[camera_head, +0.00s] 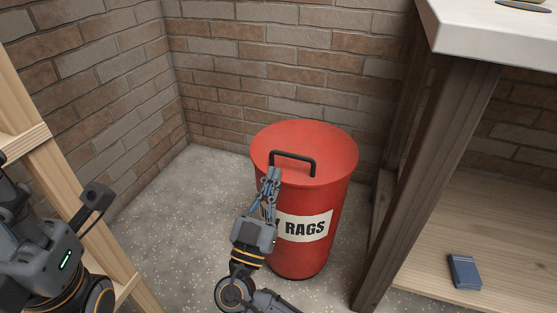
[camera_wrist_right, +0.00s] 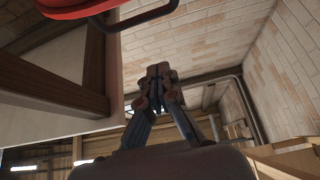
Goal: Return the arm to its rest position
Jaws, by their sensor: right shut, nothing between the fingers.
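My right gripper (camera_head: 272,176) is in the middle of the head view, pointing up the picture, in front of the red bin's lid. Its fingers are shut with nothing between them. In the right wrist view the closed fingertips (camera_wrist_right: 158,72) stand against the brick wall, with no object at them. My left arm's grey gripper body (camera_head: 45,250) is at the lower left of the head view; its fingers are cut off or unclear. The red bin (camera_head: 326,195) stands upright with its lid on and a black handle (camera_head: 293,158) on top. Its label is partly hidden by my right gripper.
A wooden frame (camera_head: 75,205) stands at the left. A workbench with a white top (camera_head: 490,35) is at the right, with a dark leg close beside the bin. Brick walls close off the back; speckled floor (camera_head: 185,225) is clear left of the bin.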

